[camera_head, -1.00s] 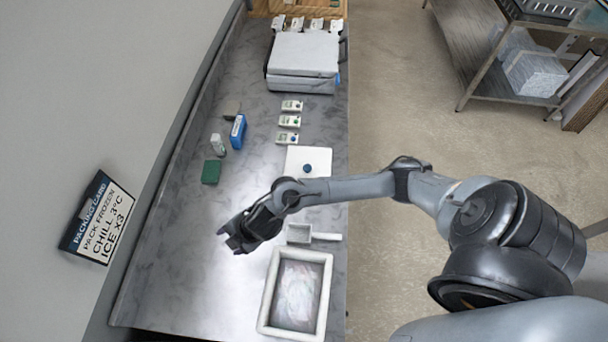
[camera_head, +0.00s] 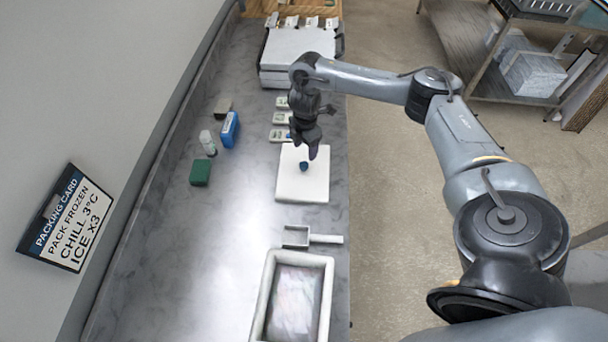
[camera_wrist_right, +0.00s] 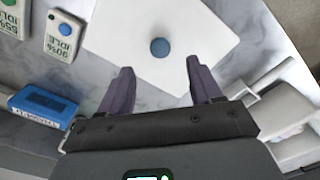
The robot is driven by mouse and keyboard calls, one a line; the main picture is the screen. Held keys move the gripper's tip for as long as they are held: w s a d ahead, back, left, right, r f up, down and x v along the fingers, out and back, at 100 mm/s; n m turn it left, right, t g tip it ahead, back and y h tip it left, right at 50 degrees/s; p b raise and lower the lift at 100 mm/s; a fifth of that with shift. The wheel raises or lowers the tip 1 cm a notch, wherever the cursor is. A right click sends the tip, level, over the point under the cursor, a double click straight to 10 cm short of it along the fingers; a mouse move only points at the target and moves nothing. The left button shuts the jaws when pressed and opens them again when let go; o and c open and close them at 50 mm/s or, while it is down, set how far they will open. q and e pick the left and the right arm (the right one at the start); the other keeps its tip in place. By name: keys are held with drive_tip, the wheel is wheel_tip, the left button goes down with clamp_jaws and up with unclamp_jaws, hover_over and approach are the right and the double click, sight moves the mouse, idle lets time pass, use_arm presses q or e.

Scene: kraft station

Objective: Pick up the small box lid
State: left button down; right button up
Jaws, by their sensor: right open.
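The small box lid (camera_head: 290,187) is a flat white square with a round blue knob (camera_head: 304,166) at its middle, lying on the grey counter. In the right wrist view the lid (camera_wrist_right: 205,35) and its knob (camera_wrist_right: 160,47) show just beyond the fingertips. My right gripper (camera_head: 312,152) is above the lid near the knob, pointing down. In the right wrist view the fingers of the right gripper (camera_wrist_right: 160,65) are wide apart with nothing between them, and the knob lies roughly centred between their lines. My left gripper is not in view.
A white framed tray (camera_head: 258,300) and a small scoop (camera_head: 296,237) are at the near end. A large white box (camera_head: 298,45) is at the far end. Small devices (camera_head: 281,118) sit beyond the lid. A blue box (camera_head: 230,130), bottle and green block (camera_head: 201,172) stand left.

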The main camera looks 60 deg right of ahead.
sight(304, 165)
drive_tip(key=shift+w+a+f+b, duration=0.1)
drive_tip(key=shift+f+b, duration=0.05)
drive_tip(key=shift+f, duration=1.7)
drive_tip(key=shift+a+f+b, duration=0.1)
drive_tip(key=shift+f+b, duration=0.05)
drive_tip(key=shift+f, duration=1.65)
clamp_jaws()
